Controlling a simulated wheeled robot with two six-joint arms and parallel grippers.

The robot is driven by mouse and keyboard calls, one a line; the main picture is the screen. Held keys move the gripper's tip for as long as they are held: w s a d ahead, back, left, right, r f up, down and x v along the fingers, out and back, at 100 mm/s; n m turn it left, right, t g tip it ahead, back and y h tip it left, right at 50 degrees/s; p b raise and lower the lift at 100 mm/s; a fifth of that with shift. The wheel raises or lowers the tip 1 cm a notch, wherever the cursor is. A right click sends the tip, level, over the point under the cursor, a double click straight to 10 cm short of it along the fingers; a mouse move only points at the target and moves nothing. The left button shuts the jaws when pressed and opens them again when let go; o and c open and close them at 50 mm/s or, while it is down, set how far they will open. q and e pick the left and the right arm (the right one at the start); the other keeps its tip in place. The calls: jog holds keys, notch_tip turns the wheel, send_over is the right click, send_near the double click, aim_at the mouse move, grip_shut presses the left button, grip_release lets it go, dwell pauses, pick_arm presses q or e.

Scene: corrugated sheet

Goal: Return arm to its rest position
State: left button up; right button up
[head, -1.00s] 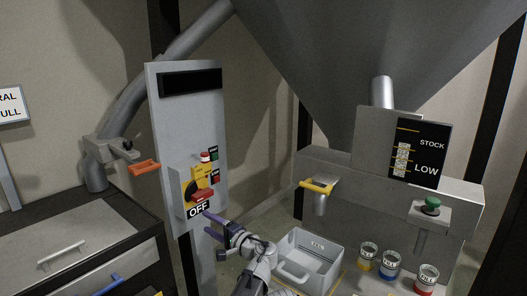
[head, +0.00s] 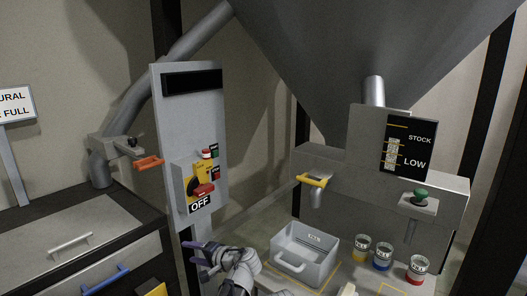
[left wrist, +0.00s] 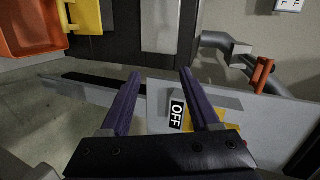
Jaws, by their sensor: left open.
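My left gripper (head: 192,252) is low in the head view, below the grey control panel (head: 190,115) and apart from its rotary switch. Its purple fingers are spread with nothing between them, as the left wrist view also shows (left wrist: 161,76). The red switch handle (head: 203,190) sits on a yellow plate above an OFF label (head: 200,204). The OFF label appears sideways in the left wrist view (left wrist: 176,115), partly behind the fingers. My right gripper is not in view.
A grey bin (head: 304,252) stands right of my left gripper, under the yellow-handled hopper outlet (head: 312,181). Several small cups, including a blue one (head: 382,258), stand further right. A drawer cabinet (head: 80,240) is at left. An orange lever (head: 149,163) sits on the pipe.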

pick_arm(q)
jog(key=s+a+f+n+g+h, duration=0.2)
jog(key=s+f+g+h, duration=0.1)
jog(key=s+f, duration=0.4)
jog(key=s+d+f+n+g+h, duration=0.35)
jog(key=s+d+f+h, duration=0.25)
jog(key=s+f+h, duration=0.45)
jog(key=s+d+r+m+g+y, duration=0.1)
jog(key=s+d+m, duration=0.15)
jog(key=d, duration=0.35)
jog(key=s+d+r+m+y, duration=0.1)
jog(key=s+d+r+y, duration=0.1)
jog(key=s+d, duration=0.25)
notch_tip(320, 180, up, 14)
jog(key=d+p, duration=0.1)
jog(key=p, duration=1.3)
jog(key=shift+d+f+m, duration=0.15)
jog(key=shift+m, duration=0.15)
